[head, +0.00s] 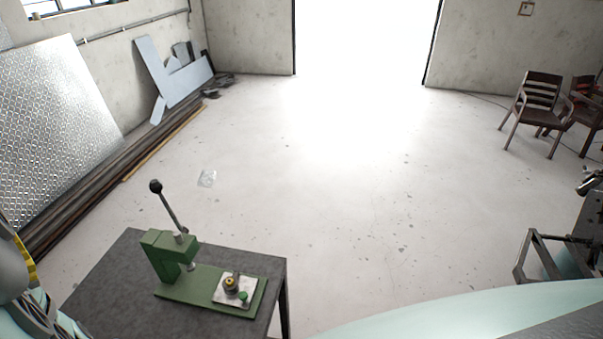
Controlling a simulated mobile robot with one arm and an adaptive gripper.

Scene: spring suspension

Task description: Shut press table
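A green press (168,256) stands on the dark table (112,284) at the lower left. Its lever (167,206) rises up and to the left, ending in a black ball knob. A flat green base (194,285) runs right from the column. The press table, a light metal plate (222,293), sits toward the right end of this base, out to the right of the press head. A small brass-coloured round part (231,284) and a green knob (243,298) are on the plate. Part of my arm shows at the left edge. I cannot make out my gripper's fingers.
Metal sheets (55,120) and long bars (95,190) lie along the left wall. Brown chairs (540,100) stand at the right. A dark metal frame (540,255) is at the right edge. The middle floor is clear up to the bright doorway.

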